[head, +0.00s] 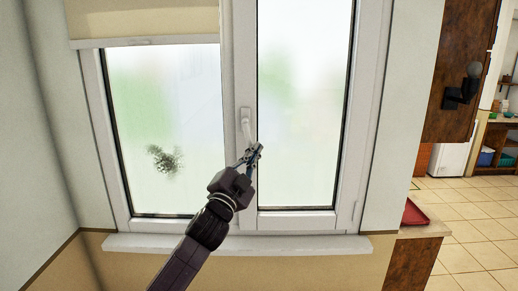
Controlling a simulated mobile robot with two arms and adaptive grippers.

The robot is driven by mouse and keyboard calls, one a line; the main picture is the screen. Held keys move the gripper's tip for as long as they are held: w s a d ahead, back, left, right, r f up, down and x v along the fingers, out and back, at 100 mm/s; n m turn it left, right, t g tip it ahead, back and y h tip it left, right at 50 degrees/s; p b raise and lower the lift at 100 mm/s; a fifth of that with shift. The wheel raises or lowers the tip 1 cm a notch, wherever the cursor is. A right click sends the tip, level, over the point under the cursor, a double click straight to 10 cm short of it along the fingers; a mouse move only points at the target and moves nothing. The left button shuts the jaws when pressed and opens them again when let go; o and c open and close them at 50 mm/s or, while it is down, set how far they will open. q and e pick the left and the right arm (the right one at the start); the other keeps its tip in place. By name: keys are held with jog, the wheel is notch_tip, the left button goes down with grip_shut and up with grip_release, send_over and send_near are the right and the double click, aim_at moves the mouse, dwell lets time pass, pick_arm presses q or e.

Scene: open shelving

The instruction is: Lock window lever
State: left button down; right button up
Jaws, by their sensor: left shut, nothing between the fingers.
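The white window lever (246,122) sits on the frame post between the two panes. Its handle hangs down from its mount, leaning slightly to the right at the bottom. My left gripper (254,150) is shut and empty, its fingertips close to the lower end of the lever. I cannot tell whether they touch it. The white window (228,90) is closed or nearly closed against its frame. My right gripper is not in view.
A white sill (330,246) runs below the window. A beige blind (140,18) hangs over the top of the left pane. A red tray (414,213) lies on a counter at the right. Tiled floor (470,215) is open beyond it.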

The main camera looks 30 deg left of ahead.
pick_arm(q)
jog(key=shift+s+a+f, duration=0.25)
jog(key=shift+s+a, duration=0.15)
jog(key=shift+a, duration=0.35)
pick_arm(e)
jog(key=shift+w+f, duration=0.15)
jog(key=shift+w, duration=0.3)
pick_arm(q)
jog(key=shift+a, duration=0.15)
